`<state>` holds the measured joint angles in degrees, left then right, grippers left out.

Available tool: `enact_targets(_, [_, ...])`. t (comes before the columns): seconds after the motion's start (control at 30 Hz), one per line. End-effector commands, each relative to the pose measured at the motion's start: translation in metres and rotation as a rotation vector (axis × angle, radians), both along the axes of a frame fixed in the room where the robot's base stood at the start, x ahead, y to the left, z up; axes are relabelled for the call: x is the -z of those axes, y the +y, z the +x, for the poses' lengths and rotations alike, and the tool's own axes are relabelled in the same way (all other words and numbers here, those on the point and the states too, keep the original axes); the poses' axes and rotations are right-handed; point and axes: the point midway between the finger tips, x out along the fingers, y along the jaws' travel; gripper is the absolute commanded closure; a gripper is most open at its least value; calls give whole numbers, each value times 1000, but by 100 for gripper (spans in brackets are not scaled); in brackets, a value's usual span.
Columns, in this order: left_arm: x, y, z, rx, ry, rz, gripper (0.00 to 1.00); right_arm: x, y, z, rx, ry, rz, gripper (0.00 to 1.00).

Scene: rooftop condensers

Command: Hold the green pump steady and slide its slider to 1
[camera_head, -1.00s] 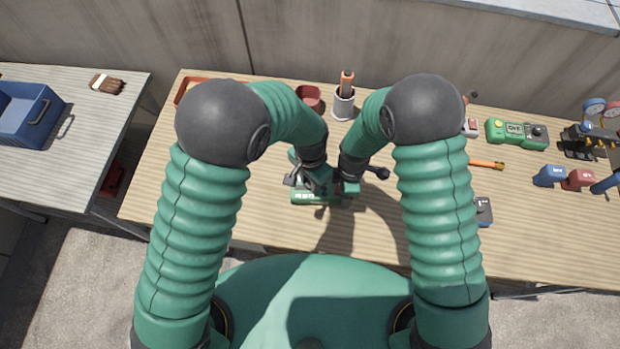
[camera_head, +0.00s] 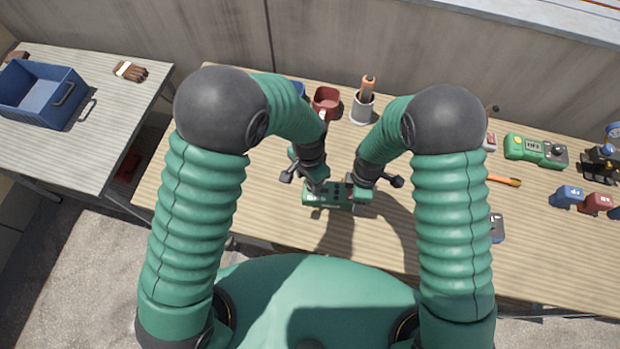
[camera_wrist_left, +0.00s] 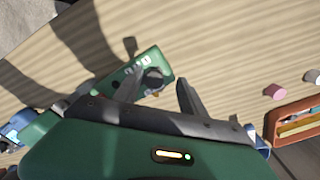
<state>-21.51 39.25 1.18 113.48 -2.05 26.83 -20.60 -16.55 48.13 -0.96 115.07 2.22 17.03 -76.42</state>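The green pump (camera_head: 328,196) lies on the wooden bench in front of me, partly covered by both grippers. The left wrist view shows its green body (camera_wrist_left: 146,62) with pale markings and a dark knob-like part (camera_wrist_left: 153,80). My left gripper (camera_head: 317,186) is above the pump's left part. In the left wrist view its two fingers (camera_wrist_left: 157,92) are spread, one beside the dark part and the other off the pump's edge. My right gripper (camera_head: 360,194) is at the pump's right end; its fingers are too small and hidden to read. The slider's setting is not legible.
A red mug (camera_head: 325,101) and a cup with an orange-handled tool (camera_head: 362,108) stand behind the pump. A green device (camera_head: 535,150), an orange tool (camera_head: 503,181) and blue and red blocks (camera_head: 567,195) lie right. A blue crate (camera_head: 40,93) is on the left table.

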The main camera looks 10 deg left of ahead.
Motion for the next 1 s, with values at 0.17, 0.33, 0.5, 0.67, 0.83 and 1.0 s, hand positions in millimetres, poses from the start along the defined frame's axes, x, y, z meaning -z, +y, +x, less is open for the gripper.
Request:
enact_targets(0.17, [1,-1,-1,2,4,0,52,1,-1,-1,2,2,-1,100])
enact_targets(0.33, [-15,-1,-1,2,1,-1,52,1,0,0,4,0,0,100])
enact_targets(0.5, [-58,-1,0,1,-3,-3,52,1,0,1,4,-3,1,100])
enact_targets(0.67, [-96,-1,0,1,-1,-2,52,1,1,2,4,-4,2,100])
enact_targets(0.83, [-116,-1,0,1,3,0,52,0,1,2,4,-5,2,100])
enact_targets(1.0, [-119,0,0,1,3,0,52,0,1,3,4,-5,3,100])
